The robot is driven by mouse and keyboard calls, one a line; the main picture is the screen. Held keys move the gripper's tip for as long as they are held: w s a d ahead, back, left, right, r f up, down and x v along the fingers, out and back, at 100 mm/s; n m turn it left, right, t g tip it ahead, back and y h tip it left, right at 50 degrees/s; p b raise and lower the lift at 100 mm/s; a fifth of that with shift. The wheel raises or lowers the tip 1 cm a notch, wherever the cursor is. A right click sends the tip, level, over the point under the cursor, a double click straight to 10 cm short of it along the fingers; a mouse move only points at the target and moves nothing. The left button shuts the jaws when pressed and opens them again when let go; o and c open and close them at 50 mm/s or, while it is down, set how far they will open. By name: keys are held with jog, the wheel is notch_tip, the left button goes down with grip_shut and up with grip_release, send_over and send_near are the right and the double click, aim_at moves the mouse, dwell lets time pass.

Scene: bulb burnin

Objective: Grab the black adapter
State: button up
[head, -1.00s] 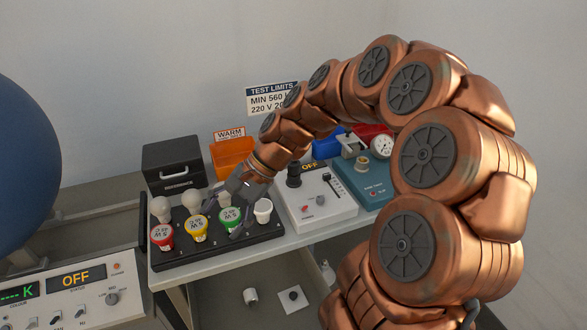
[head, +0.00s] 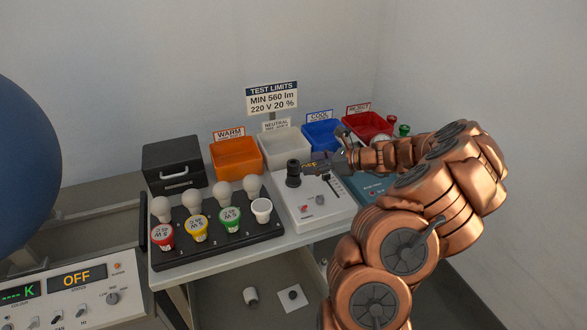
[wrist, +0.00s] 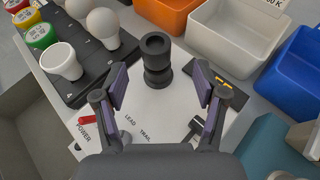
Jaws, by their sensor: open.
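The black adapter (head: 293,173) stands upright on the white control box (head: 325,208), at its back left corner. It is a short stepped cylinder with a round opening on top, seen in the wrist view (wrist: 156,60). My gripper (head: 314,165) is just right of the adapter in the head view. In the wrist view my gripper (wrist: 160,82) is open and empty, with one finger to each side. The adapter lies straight ahead, centred between the fingers and slightly beyond their tips. I see no contact.
A black rack (head: 218,243) with several bulbs and a white cup-like piece stands left of the box. Bins stand behind: orange (head: 236,158), white (head: 284,150), blue (head: 325,135) and red (head: 365,128). A teal device (head: 373,190) is close on the right.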

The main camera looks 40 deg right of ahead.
aim_at(297, 164)
jog(key=p+x, duration=0.1)
jog(key=x, duration=0.4)
jog(key=shift+a+f+p, duration=0.2)
jog(key=shift+a+p, duration=0.15)
jog(key=shift+a, duration=0.05)
jog(key=shift+x, duration=0.8)
jog(key=shift+d, duration=0.1)
jog(key=shift+c, duration=0.3)
jog(key=c, duration=1.1)
